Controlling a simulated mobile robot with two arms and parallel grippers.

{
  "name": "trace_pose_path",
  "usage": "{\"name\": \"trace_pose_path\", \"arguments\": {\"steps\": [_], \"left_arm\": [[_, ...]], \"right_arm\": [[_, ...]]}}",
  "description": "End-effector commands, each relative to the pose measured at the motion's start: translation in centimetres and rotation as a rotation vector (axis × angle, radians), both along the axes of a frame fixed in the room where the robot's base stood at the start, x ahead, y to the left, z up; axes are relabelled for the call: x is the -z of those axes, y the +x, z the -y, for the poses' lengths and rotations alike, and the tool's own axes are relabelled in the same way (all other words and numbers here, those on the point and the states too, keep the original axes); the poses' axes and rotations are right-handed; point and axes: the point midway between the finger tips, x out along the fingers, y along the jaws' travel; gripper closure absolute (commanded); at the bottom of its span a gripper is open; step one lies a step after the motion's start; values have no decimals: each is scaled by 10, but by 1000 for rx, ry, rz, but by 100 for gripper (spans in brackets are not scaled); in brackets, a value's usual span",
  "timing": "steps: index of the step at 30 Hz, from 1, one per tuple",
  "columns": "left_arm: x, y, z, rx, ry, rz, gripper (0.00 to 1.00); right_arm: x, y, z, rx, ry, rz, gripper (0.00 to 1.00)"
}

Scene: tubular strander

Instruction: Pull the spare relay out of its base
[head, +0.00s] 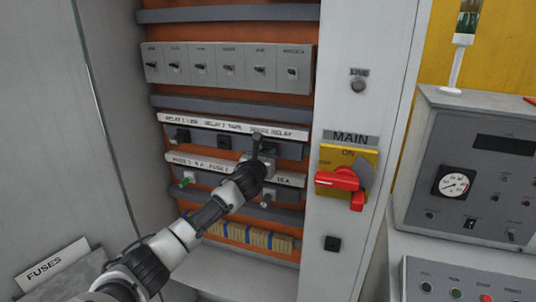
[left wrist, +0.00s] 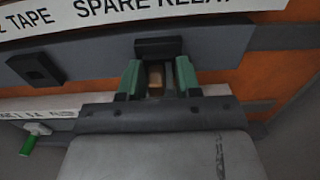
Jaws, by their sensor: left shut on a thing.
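The label strip reading SPARE RELAY (left wrist: 150,8) runs above a grey rail in the left wrist view. My left gripper (left wrist: 158,78) has its two green fingers shut on the spare relay, under that label. A black block (left wrist: 158,47) shows at the fingertips, and a small tan part (left wrist: 156,82) shows between the fingers. Whether the relay is still seated in its base cannot be told. In the head view my left gripper (head: 262,150) reaches the right end of the relay row and hides most of the relay. My right gripper is in neither view.
Two black blocks, under the RELAY 1 (head: 183,135) and RELAY 2 (head: 224,142) labels, sit left of my gripper. A fuse row with a green-tipped fuse (head: 186,182) lies below. A row of breakers (head: 230,66) is above. The red MAIN switch handle (head: 338,179) stands close at right.

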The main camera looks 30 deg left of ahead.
Motion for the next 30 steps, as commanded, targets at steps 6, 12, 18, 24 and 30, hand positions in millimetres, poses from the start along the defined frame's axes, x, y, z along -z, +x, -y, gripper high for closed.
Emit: {"name": "trace_pose_path", "arguments": {"steps": [6,12,18,24,30], "left_arm": [[1,-9,2,0,1,-3,100],[1,-17,4,0,1,-3,100],[0,-25,6,0,1,-2,100],[0,-32,8,1,1,-2,100],[0,-40,10,0,1,-2,100]], "right_arm": [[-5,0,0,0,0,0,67],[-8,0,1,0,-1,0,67],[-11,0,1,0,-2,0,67],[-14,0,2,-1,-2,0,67],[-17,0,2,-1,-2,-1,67]]}}
